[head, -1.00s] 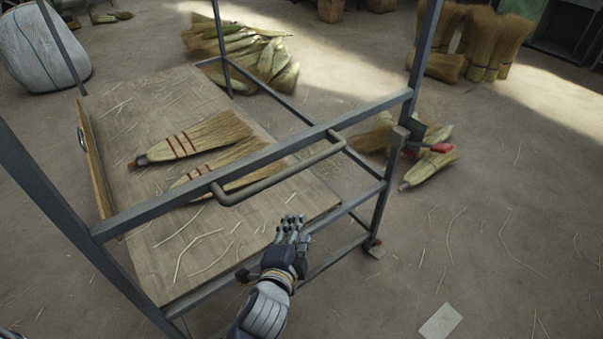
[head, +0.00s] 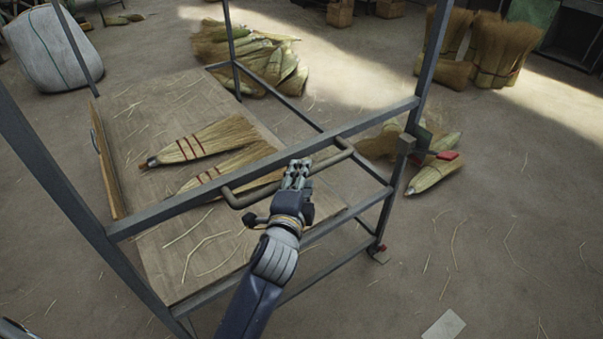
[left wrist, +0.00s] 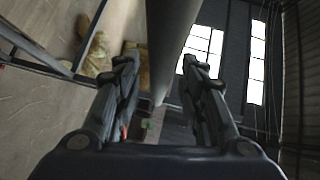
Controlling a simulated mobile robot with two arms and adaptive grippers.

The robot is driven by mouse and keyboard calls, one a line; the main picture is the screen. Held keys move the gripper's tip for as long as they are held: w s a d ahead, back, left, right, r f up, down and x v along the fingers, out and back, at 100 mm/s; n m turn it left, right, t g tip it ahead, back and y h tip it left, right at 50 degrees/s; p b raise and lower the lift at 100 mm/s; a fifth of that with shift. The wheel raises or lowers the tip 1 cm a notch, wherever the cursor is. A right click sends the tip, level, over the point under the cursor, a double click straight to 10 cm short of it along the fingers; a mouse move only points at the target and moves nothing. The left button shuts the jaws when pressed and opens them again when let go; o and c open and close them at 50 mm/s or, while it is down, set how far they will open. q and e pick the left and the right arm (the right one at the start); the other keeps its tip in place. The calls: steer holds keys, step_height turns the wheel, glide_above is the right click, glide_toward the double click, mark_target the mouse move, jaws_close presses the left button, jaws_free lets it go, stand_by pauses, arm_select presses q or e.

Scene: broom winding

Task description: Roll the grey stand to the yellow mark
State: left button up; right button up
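The grey stand (head: 170,208) is a metal frame with a wooden shelf (head: 150,255). A grey-brown bar handle (head: 240,202) sticks out from its upper crossbar. My left gripper (head: 300,166) is at the middle of this handle, with its fingertips over it. In the left wrist view the gripper (left wrist: 160,66) is open, and the handle (left wrist: 172,25) runs between its spread fingers. I cannot tell whether it touches the bar. My right gripper is not in view. I see no yellow mark in these frames.
Two brooms (head: 205,140) lie on the shelf. Brooms (head: 432,175) lie on the floor right of the stand, and a broom pile (head: 250,55) lies behind it. A white sack (head: 42,48) stands at the back left. The floor at right is mostly clear, with loose straw.

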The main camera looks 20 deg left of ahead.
arm_select(q)
steer(key=shift+w+f, duration=0.1)
steer(key=shift+w, duration=0.5)
jaws_close()
steer(key=shift+a, duration=0.1)
steer(key=shift+a, duration=0.1)
